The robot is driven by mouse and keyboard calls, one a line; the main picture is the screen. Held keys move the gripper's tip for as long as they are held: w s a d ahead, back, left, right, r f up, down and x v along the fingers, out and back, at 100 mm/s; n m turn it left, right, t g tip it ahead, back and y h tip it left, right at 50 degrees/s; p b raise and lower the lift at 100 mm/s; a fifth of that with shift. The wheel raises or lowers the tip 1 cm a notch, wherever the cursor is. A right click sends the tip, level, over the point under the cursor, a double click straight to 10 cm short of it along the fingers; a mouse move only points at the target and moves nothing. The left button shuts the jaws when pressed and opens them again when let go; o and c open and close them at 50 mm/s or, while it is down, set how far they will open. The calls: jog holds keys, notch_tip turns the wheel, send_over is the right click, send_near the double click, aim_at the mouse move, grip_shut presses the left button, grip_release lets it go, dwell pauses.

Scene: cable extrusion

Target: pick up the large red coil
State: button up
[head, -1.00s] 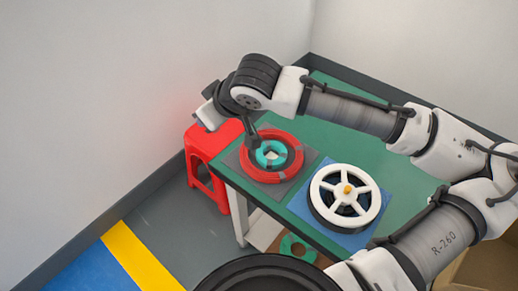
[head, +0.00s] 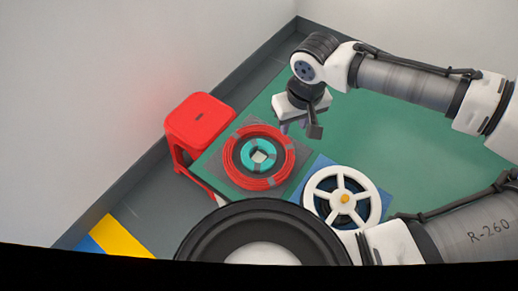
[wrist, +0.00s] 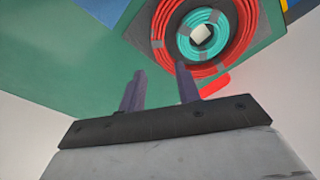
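The large red coil (head: 283,172) lies flat on a grey square mat (head: 220,163) at the near left corner of the green table. Grey bands wrap it in several places. A smaller teal coil (head: 245,154) lies inside its ring, around a pale centre post (head: 259,156). The red coil also shows at the top of the wrist view (wrist: 168,38). My gripper (head: 300,130) is above the table, behind and to the right of the coil, apart from it. In the wrist view its two fingers (wrist: 160,82) are spread with nothing between them.
A white spoked reel (head: 322,183) stands on a blue mat (head: 384,200) right of the coil. A red stool (head: 200,120) stands at the table's left edge. The green table top (head: 400,140) is clear at the back and right. Walls close in behind and left.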

jog(key=f, duration=0.3)
jog(key=w+f, duration=0.1)
jog(key=f, duration=0.6)
jog(key=shift+w+a+f, duration=0.15)
jog(key=shift+w+f, duration=0.1)
jog(key=shift+f, duration=0.15)
jog(key=shift+c, duration=0.4)
grip_shut()
